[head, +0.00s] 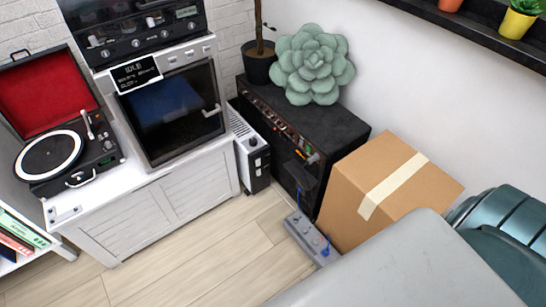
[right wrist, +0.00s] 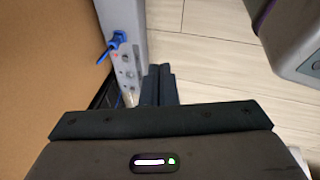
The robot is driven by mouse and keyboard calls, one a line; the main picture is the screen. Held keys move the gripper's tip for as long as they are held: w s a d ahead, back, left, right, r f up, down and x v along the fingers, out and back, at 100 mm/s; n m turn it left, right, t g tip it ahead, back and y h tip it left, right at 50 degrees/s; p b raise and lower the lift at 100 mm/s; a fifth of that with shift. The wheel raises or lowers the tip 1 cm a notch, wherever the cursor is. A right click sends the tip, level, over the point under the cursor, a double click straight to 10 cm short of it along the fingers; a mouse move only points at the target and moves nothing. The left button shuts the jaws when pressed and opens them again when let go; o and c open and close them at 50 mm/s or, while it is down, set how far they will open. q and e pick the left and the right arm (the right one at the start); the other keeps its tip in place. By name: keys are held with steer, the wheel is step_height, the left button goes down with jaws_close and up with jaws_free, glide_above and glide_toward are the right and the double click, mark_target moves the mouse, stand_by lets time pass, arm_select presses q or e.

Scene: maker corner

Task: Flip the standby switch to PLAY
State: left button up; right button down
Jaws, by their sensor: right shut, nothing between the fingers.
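A black amplifier (head: 335,128) stands against the wall in the head view. A control strip (head: 268,118) with small knobs runs along its front top edge, with a small orange spot near its right end. The standby switch and its PLAY marking are too small to make out. My right gripper (right wrist: 158,72) shows only in the right wrist view. Its two dark fingers are together with nothing between them. They point over the floor, beside a grey power strip (right wrist: 125,72) with a blue plug. The amplifier's panel does not show clearly there. My left gripper is not in view.
The power strip (head: 304,236) lies on the floor before the amplifier. A cardboard box (head: 368,187) stands right of it. A green succulent (head: 312,65) sits on top. A white heater-like unit (head: 247,150) and cabinet (head: 150,208) stand left. Wooden floor (head: 200,265) is clear in front.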

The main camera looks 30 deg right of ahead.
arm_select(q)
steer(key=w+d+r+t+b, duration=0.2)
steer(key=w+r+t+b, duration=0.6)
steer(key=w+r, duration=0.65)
arm_select(e)
steer(key=w+d+r+n+t+h+b, duration=0.1)
steer(key=w+r+n+t+h, duration=0.15)
steer(key=w, duration=0.85)
steer(key=w+d+r+n+t+h, duration=0.1)
steer(key=w+d+r+n+t, duration=0.2)
steer(key=w, duration=0.9)
arm_select(q)
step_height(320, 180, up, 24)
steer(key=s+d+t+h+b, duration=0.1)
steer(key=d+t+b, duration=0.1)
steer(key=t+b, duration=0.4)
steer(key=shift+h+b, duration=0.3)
steer(key=shift+b, duration=0.6)
arm_select(e)
steer(key=w+r+t+h, duration=0.2)
steer(key=w+r, duration=0.4)
steer(key=r, duration=0.2)
steer(key=w+d+r+n+t+h, duration=0.1)
steer(key=w+r+t+h, duration=0.1)
steer(key=w+r, duration=0.4)
step_height(320, 180, up, 3)
steer(key=shift+d+r+t, duration=0.15)
steer(key=shift+r+t, duration=0.05)
steer(key=shift+t, duration=0.25)
